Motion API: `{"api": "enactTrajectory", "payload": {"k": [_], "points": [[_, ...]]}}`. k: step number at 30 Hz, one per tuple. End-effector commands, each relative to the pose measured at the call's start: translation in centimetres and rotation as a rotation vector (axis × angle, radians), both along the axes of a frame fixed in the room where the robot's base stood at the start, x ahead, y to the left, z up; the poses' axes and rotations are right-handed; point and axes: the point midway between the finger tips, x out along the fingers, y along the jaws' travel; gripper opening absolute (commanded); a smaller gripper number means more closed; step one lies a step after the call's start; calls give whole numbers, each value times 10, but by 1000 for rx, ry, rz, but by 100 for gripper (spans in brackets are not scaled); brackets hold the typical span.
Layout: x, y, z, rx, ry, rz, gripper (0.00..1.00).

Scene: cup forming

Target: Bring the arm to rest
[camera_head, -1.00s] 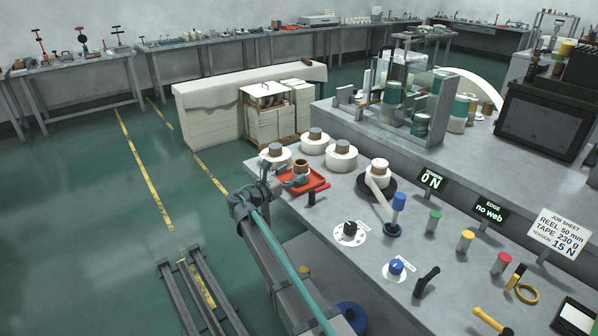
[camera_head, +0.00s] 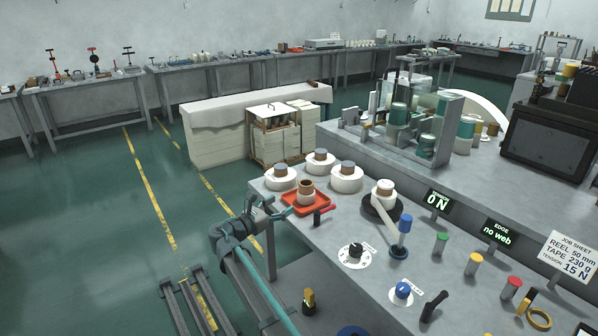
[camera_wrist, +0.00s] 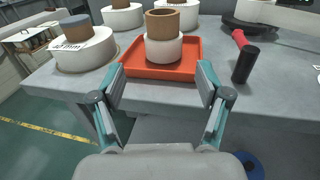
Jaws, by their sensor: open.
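My gripper (camera_head: 272,212) is at the near left edge of the grey bench (camera_head: 330,240). In the wrist view its two fingers (camera_wrist: 161,82) are spread apart with nothing between them. Just beyond them is a red-orange tray (camera_head: 290,205), which also shows in the wrist view (camera_wrist: 180,72). A small white roll (camera_wrist: 164,48) with a brown core stands in the tray. The fingers look clear of the roll; whether they clear the bench edge I cannot tell.
White reels (camera_head: 346,178) with brown or grey cores stand behind and beside the tray. A red-handled tool (camera_head: 322,214) lies to its right. Knobs, coloured posts and a display reading 0 N (camera_head: 437,201) are farther right. Open green floor (camera_head: 95,240) lies left of the bench.

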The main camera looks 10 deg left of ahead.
Motion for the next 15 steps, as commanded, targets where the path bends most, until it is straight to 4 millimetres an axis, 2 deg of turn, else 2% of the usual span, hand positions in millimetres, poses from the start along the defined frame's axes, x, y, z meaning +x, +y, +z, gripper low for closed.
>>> {"api": "enactTrajectory", "payload": {"k": [7,8,9,15], "points": [[-14,46,-51,85,20,61,76],[-16,46,-57,98,24,61,76],[-16,31,-64,118,33,43,76],[-23,-16,-118,230,74,-26,76]]}}
